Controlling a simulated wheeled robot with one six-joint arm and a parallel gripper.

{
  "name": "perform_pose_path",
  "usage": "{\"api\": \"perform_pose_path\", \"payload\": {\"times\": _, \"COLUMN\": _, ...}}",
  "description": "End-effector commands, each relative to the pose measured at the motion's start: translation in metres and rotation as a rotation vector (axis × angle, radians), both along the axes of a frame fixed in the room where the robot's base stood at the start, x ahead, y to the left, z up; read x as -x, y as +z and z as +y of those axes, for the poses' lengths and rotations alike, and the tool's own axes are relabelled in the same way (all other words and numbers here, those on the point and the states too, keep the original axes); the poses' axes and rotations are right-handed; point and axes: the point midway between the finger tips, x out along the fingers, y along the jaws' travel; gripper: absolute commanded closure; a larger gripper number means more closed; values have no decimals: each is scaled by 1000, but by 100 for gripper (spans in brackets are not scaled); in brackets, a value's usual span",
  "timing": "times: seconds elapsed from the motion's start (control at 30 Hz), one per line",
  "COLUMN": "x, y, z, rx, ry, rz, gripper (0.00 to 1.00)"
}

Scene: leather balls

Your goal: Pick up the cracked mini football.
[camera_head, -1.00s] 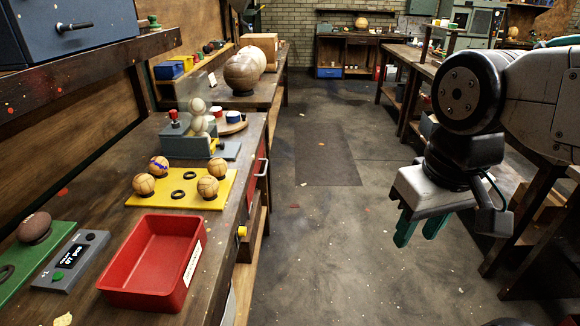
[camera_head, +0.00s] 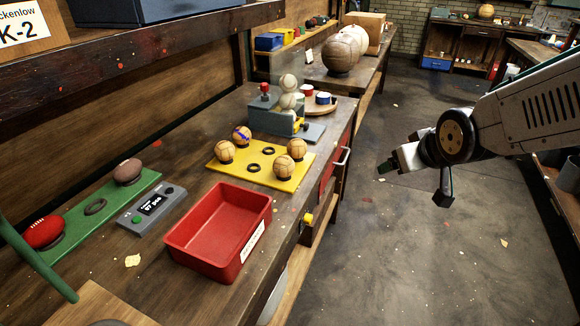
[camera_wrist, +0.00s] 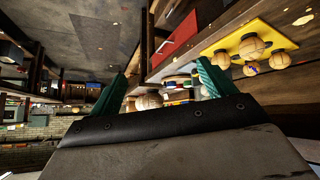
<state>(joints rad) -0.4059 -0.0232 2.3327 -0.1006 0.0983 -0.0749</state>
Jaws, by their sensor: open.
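Several small tan panelled balls sit on a yellow board (camera_head: 240,174) on the left bench. They are a ball with a purple mark (camera_head: 242,134), a front-left ball (camera_head: 225,151), a right ball (camera_head: 297,149) and a front-right ball (camera_head: 283,166). I cannot tell which one is cracked. The yellow board also shows in the wrist view (camera_wrist: 262,27). My gripper (camera_head: 384,166) is open and empty above the aisle, right of the bench and well apart from the balls. Its green fingers show spread in the wrist view (camera_wrist: 160,88).
A red tray (camera_head: 218,235) stands in front of the yellow board. A green board (camera_head: 75,228) with a brown oval ball (camera_head: 128,171) and a red one (camera_head: 44,232) lies left, beside a grey counter (camera_head: 152,207). A grey press (camera_head: 275,118) stands behind.

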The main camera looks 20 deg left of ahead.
Motion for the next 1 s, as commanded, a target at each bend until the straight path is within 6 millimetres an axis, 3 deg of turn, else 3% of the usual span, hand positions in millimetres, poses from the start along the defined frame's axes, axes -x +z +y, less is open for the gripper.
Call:
{"api": "perform_pose_path", "payload": {"times": 0.03, "x": -12, "y": -17, "z": 32, "rx": -14, "ry": 60, "rz": -38, "gripper": 18}}
{"api": "perform_pose_path", "payload": {"times": 0.2, "x": -34, "y": -58, "z": 131, "rx": -97, "ry": 235, "rz": -198, "gripper": 18}}
{"api": "perform_pose_path", "payload": {"times": 0.3, "x": -33, "y": -80, "z": 178, "rx": -149, "ry": 320, "rz": -271, "gripper": 18}}
{"api": "perform_pose_path", "payload": {"times": 0.4, "x": -28, "y": -96, "z": 213, "rx": -193, "ry": 381, "rz": -327, "gripper": 18}}
{"api": "perform_pose_path", "payload": {"times": 0.63, "x": -21, "y": -112, "z": 247, "rx": -244, "ry": 439, "rz": -384, "gripper": 18}}
{"api": "perform_pose_path", "payload": {"times": 1.0, "x": -49, "y": -124, "z": 281, "rx": -246, "ry": 440, "rz": -386, "gripper": 18}}
